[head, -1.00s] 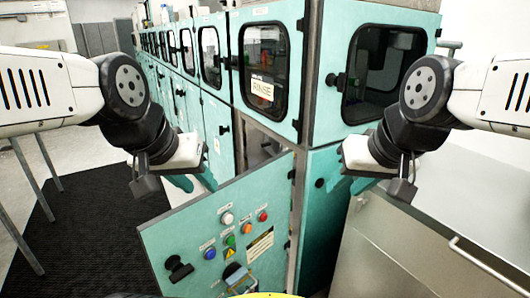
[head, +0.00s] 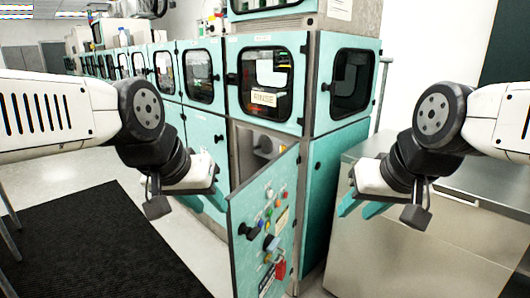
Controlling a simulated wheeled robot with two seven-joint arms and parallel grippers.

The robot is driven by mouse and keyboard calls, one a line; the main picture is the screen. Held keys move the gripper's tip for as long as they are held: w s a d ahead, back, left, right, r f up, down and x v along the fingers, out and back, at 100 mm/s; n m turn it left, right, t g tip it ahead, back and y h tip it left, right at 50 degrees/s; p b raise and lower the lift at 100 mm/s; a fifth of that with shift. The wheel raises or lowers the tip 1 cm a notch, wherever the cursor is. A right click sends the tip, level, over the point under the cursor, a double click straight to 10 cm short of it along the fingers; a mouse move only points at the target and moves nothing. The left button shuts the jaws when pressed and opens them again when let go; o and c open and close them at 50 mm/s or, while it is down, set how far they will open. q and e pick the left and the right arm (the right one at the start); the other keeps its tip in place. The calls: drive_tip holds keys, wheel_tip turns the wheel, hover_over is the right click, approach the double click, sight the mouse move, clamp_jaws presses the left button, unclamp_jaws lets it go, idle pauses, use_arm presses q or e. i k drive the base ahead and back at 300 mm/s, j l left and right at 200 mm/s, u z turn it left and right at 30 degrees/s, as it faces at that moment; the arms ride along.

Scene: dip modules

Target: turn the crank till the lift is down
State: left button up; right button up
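No crank or lift can be made out for certain. A teal cabinet (head: 325,185) stands ahead, with its lower door (head: 240,225) swung open towards me. The door carries several coloured buttons, a black handle (head: 249,231) and a dark round knob with a red part (head: 280,269) below it. A grey object (head: 266,147) shows inside the opening, partly hidden by the door. My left gripper (head: 205,198) is left of the door, its teal fingers apart and empty. My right gripper (head: 361,207) is right of the cabinet corner, in front of the steel unit, open and empty.
A row of teal modules with dark windows (head: 197,76) runs to the back left. A steel unit (head: 400,262) stands at the right. A black mat (head: 95,245) lies on the floor at the left, with bare floor beside it.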

sight(265, 144)
drive_tip(key=j+z, duration=0.2)
drive_tip(key=j, duration=0.35)
drive_tip(key=k+j+z, duration=0.2)
drive_tip(key=j, duration=0.3)
drive_tip(key=j+z, duration=0.25)
drive_tip(key=j, duration=0.3)
drive_tip(key=i+j+z, duration=0.1)
drive_tip(key=j, duration=0.25)
drive_tip(key=i+j+z, duration=0.15)
drive_tip(key=i+j, duration=0.15)
drive_tip(key=i+j+z, duration=0.1)
drive_tip(key=j, duration=0.35)
drive_tip(key=i+j+z, duration=0.15)
drive_tip(key=j, duration=0.2)
drive_tip(key=i+j+z, duration=0.1)
drive_tip(key=j, duration=0.35)
drive_tip(key=i+j, duration=0.2)
drive_tip(key=i, duration=0.15)
drive_tip(key=i+j, duration=0.2)
drive_tip(key=i, duration=0.15)
drive_tip(key=z, duration=0.05)
